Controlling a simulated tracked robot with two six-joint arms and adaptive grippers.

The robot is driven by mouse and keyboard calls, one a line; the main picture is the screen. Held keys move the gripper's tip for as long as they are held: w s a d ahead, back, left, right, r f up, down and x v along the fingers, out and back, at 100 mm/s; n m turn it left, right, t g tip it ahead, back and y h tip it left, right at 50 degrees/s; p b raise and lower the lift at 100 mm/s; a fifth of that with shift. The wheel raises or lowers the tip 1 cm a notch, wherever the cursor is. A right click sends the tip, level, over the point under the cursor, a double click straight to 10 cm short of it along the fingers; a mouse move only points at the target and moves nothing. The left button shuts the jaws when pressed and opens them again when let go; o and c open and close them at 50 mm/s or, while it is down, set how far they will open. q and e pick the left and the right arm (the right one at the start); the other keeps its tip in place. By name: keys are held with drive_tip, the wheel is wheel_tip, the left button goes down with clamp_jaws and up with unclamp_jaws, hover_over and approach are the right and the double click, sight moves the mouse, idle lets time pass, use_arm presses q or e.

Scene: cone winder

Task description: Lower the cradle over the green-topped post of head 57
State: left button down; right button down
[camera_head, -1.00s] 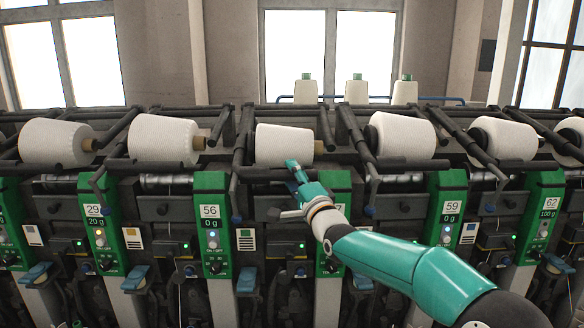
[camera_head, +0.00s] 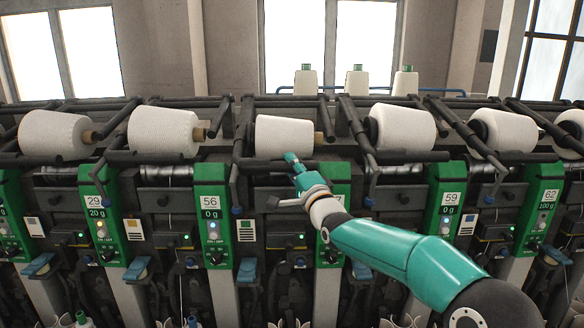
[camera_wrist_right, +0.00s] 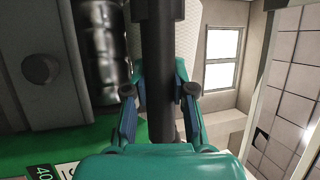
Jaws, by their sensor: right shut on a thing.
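The post of head 57 has a green top (camera_head: 341,178), partly hidden behind my right forearm in the head view; only a "7" of its number shows. A white yarn cone (camera_head: 284,137) sits above and to its left, with a brown tube end. The cradle's dark bar (camera_head: 268,166) lies just below this cone. My right gripper (camera_head: 292,158) is shut on the bar near its right part. In the wrist view the fingers (camera_wrist_right: 158,92) stand on both sides of the dark bar (camera_wrist_right: 158,45), with the pale cone behind. My left gripper is out of view.
Neighbouring heads stand close on both sides, including 56 (camera_head: 211,215) and 59 (camera_head: 447,205), with cones and dark bars above. A cone (camera_head: 402,132) sits to the right. Spare cones (camera_head: 357,82) stand behind. Free space is tight between the bars.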

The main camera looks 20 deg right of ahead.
drive_tip(key=shift+s+a+r, duration=0.1)
drive_tip(key=shift+s+r, duration=0.1)
drive_tip(key=shift+r, duration=0.6)
drive_tip(key=shift+s+r, duration=0.2)
drive_tip(key=shift+r, duration=0.55)
drive_tip(key=c, duration=0.9)
unclamp_jaws()
drive_tip(key=shift+c, duration=0.2)
drive_tip(key=shift+w, duration=0.1)
drive_tip(key=v, duration=1.2)
drive_tip(key=shift+f, duration=0.25)
drive_tip(key=shift+w, duration=0.1)
